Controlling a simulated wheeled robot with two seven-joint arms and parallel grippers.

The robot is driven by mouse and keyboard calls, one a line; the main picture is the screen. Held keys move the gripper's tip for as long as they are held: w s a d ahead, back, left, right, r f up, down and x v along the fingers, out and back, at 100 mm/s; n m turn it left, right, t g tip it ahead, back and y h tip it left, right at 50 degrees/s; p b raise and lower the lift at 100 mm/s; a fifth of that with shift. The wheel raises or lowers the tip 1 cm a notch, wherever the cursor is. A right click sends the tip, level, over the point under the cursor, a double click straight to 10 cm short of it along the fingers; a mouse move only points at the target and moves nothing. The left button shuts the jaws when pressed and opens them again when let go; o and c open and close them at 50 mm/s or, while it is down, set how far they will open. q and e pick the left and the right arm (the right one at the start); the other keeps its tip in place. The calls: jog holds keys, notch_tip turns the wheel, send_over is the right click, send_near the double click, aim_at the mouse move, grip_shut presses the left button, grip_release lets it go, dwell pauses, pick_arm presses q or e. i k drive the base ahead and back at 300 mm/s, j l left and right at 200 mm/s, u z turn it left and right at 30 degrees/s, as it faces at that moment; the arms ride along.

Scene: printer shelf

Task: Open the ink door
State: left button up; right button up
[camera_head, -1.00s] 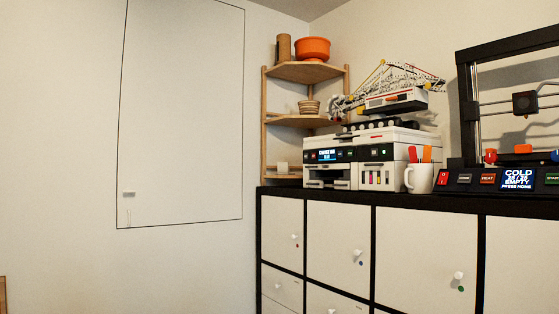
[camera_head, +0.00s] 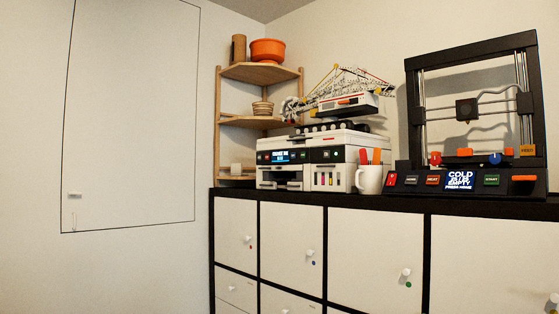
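A white and black printer (camera_head: 312,160) stands on top of the black-framed cabinet. Its front has a small lit blue screen (camera_head: 280,156) and a row of buttons. At the lower right of its front is an ink compartment (camera_head: 328,177) with several small coloured bars showing. Whether a clear door covers these bars is too small to tell. A white mug (camera_head: 369,180) with orange and red sticks stands close to the printer's right side and hides part of it. Neither of my grippers is in view.
A crane model (camera_head: 345,97) sits on top of the printer. A black 3D printer (camera_head: 468,120) stands to the right on the same cabinet. A wooden corner shelf (camera_head: 262,122) stands behind at left. The cabinet (camera_head: 375,250) has white doors with knobs.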

aim_at(324, 177)
jog(key=z, duration=0.7)
jog(key=i+j+z, duration=0.1)
jog(key=j+z, duration=0.35)
jog(key=i+j+z, duration=0.1)
jog(key=j+z, duration=0.15)
jog(key=z, duration=0.15)
jog(key=j+z, duration=0.45)
jog(key=k+j, duration=0.1)
jog(key=j, duration=0.45)
jog(key=j+z, duration=0.15)
jog(key=j, duration=0.4)
jog(key=k, duration=0.05)
